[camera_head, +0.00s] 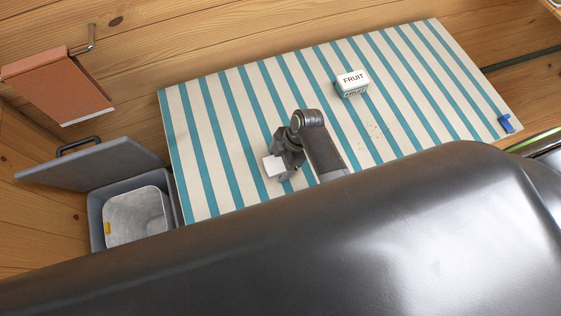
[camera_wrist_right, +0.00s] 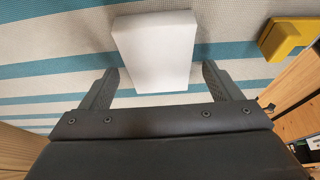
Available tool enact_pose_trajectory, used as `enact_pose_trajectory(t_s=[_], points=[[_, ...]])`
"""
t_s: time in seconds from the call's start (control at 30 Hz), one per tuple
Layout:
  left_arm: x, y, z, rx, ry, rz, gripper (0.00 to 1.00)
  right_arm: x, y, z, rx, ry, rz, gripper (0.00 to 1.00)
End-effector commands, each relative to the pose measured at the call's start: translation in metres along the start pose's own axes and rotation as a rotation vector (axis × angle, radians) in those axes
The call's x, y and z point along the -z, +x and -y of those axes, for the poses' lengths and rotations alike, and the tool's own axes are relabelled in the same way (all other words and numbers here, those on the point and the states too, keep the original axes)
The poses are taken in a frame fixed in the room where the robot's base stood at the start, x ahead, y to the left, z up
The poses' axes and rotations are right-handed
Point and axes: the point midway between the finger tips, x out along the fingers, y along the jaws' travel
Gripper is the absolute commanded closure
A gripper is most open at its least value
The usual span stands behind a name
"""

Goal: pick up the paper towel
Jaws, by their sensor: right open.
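The paper towel looks like a small white block; in the head view it (camera_head: 273,166) shows at the left side of my right gripper (camera_head: 287,158), over the striped table. In the right wrist view the white block (camera_wrist_right: 155,45) lies ahead of my right gripper (camera_wrist_right: 159,70), whose two fingers are spread apart. Its near end reaches between the fingers, with a gap on either side. Whether the fingers are level with it in height I cannot tell. In the head view the gripper and forearm hide part of the table. My left gripper is not in view.
The table has a blue and cream striped top (camera_head: 215,130). A FRUIT box (camera_head: 351,82) stands at the back, with crumbs in front. A blue object (camera_head: 506,123) is at the right edge. A yellow object (camera_wrist_right: 288,38) shows in the wrist view. An open grey bin (camera_head: 97,215) stands left.

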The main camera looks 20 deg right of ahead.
Motion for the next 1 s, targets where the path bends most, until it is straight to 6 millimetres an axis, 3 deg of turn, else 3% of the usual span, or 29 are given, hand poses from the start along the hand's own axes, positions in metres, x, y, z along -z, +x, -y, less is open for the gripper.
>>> enact_pose_trajectory(t_s=[0.63,1.0], points=[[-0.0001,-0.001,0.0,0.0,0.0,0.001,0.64,-0.0008,0.0054,-0.0003,-0.001,-0.001,0.0,0.15],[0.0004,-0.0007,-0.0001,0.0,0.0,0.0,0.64,-0.0009,0.0056,-0.0001,-0.001,-0.001,0.001,0.63]])
